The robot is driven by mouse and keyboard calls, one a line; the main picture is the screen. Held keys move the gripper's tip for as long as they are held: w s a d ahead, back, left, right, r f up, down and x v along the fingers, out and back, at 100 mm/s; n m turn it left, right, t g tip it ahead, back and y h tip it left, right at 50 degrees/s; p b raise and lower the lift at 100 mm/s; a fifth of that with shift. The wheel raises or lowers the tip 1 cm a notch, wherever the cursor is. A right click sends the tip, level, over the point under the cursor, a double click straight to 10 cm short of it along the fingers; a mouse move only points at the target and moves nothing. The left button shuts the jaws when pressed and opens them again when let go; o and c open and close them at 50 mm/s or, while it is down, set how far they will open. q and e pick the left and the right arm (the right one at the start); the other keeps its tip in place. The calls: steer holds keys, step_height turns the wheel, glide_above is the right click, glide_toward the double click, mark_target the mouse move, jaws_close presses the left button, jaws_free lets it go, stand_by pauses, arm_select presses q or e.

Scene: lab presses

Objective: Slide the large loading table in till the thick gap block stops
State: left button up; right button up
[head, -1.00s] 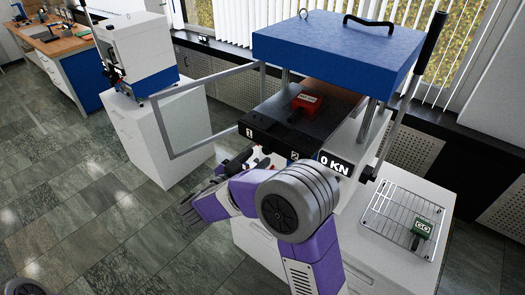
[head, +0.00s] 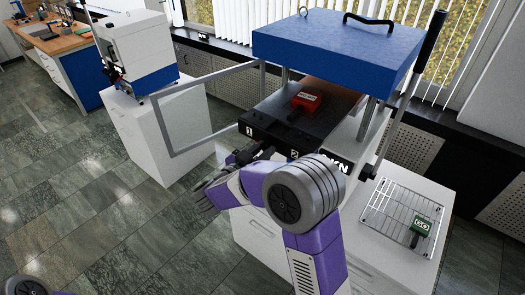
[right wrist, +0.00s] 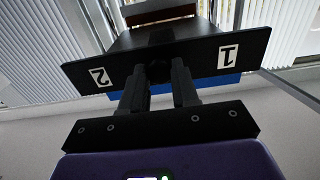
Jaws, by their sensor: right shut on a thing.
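The large loading table (head: 272,130) is a dark plate with labels 1 and 2 on its front edge. It sticks out toward me from under the blue-topped press (head: 335,50). A red block with a dark handle (head: 308,102) lies on it; a green GO block (head: 420,230) lies on a wire rack at right. I cannot tell which is the thick gap block. My right gripper (head: 264,151) is at the table's front edge. In the right wrist view its fingers (right wrist: 159,78) are shut on a dark round knob (right wrist: 158,71) between the labels. My left gripper is out of view.
An open grey frame guard (head: 165,125) stands out left of the press. The force display (head: 335,165) is partly hidden by my right arm. A long lever (head: 415,90) rises at the press's right. A smaller press (head: 137,50) stands on a white cabinet at left. The floor between is clear.

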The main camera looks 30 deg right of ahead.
mark_target(285, 131)
steer(key=shift+w+d, duration=0.1)
steer(key=shift+d, duration=0.35)
steer(key=p+x, duration=0.2)
steer(key=x, duration=0.8)
steer(key=shift+w+d, duration=0.2)
steer(key=o, duration=0.9)
steer(key=shift+b+v, duration=0.5)
steer(key=shift+v, duration=3.3)
